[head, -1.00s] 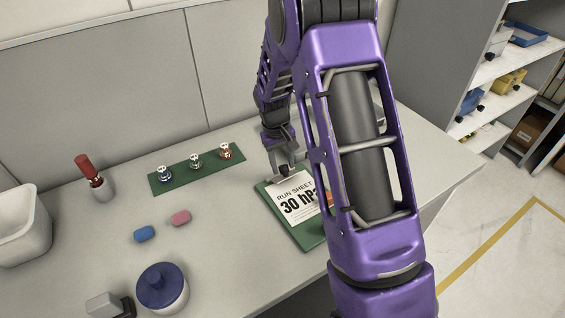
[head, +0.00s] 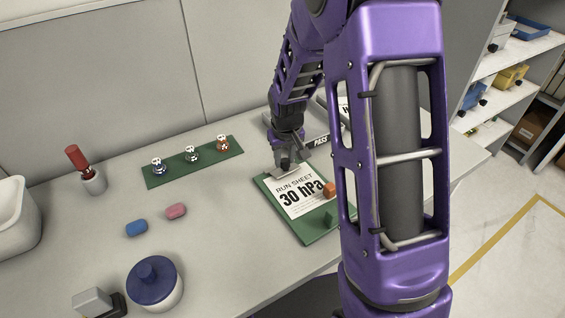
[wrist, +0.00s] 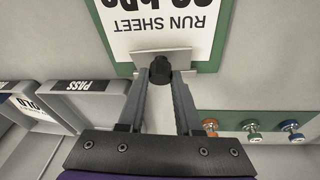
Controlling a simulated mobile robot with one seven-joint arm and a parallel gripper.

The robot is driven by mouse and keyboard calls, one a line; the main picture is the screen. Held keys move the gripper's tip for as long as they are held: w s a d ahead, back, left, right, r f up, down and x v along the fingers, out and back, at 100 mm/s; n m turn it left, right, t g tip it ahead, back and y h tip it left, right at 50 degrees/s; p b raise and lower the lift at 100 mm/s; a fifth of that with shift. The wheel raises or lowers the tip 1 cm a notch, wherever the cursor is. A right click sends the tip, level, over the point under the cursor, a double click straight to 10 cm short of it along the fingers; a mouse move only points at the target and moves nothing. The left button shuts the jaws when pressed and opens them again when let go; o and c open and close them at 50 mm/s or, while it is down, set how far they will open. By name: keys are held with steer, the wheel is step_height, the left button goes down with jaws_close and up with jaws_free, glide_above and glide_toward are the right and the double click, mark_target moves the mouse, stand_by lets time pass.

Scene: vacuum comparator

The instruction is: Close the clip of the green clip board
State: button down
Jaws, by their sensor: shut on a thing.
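The green clip board (head: 315,232) lies flat on the counter with a white run sheet (head: 300,196) reading "30 hPa". Its metal clip, a pale plate (wrist: 146,57) with a black knob (wrist: 160,68), is at the board's far edge in the head view. My gripper (head: 284,166) is over that edge. In the wrist view my gripper (wrist: 161,78) points at the clip, with both fingers converged on the black knob. The plate's exact tilt is hard to tell. The fingers partly hide the knob.
A green strip (head: 161,183) with several metal fittings lies left of the board. A PASS tray (wrist: 83,88) is close beside my gripper. Blue (head: 136,228) and pink (head: 176,211) pieces lie left.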

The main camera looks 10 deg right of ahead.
steer(key=shift+s+d+f+t+y+b, duration=0.15)
steer(key=shift+s+f+t+y+b, duration=0.15)
steer(key=shift+t+b, duration=0.5)
steer(key=shift+s+d+f+t+y+b, duration=0.2)
steer(key=shift+s+t+b, duration=0.15)
steer(key=shift+t+b, duration=0.4)
steer(key=shift+s+b, duration=0.1)
steer(key=shift+b, duration=0.25)
steer(key=c, duration=0.6)
jaws_free()
steer(key=shift+a+r, duration=0.1)
steer(key=shift+r, duration=0.05)
